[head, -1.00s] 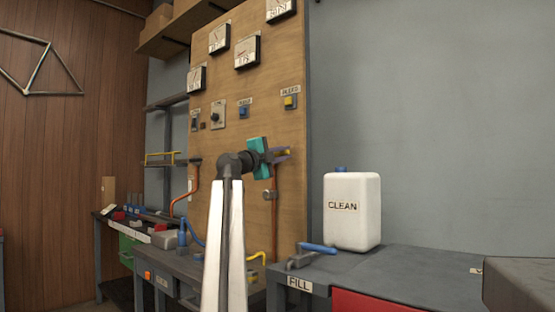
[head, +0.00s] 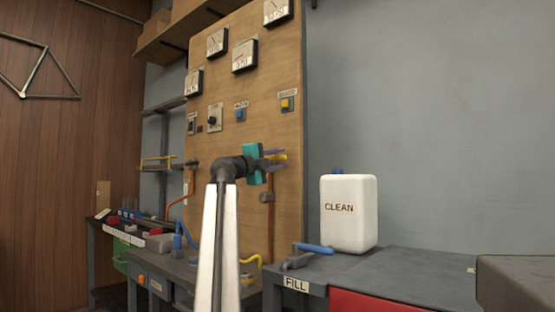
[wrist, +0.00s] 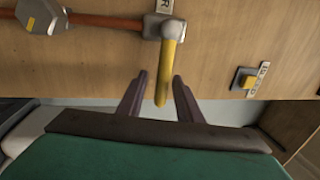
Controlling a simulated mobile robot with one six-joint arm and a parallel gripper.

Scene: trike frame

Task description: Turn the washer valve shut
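A valve with a yellow lever (wrist: 172,70) sits on the end of a copper pipe (wrist: 108,22) on the wooden panel. Its label is mostly hidden, so I cannot read which valve it is. My gripper (wrist: 158,98) is open, with one dark finger on each side of the lever's free end. Gaps show on both sides, and I cannot tell whether either finger touches it. In the head view my teal gripper (head: 275,160) is at the panel's right part, with the yellow lever (head: 279,157) among its purple fingers.
A yellow push button (wrist: 247,80) is right of the lever. Gauges (head: 244,56) and switches are higher on the panel (head: 225,140). A white CLEAN jug (head: 349,228) and a blue-handled FILL valve (head: 314,248) are on the right bench (head: 385,270).

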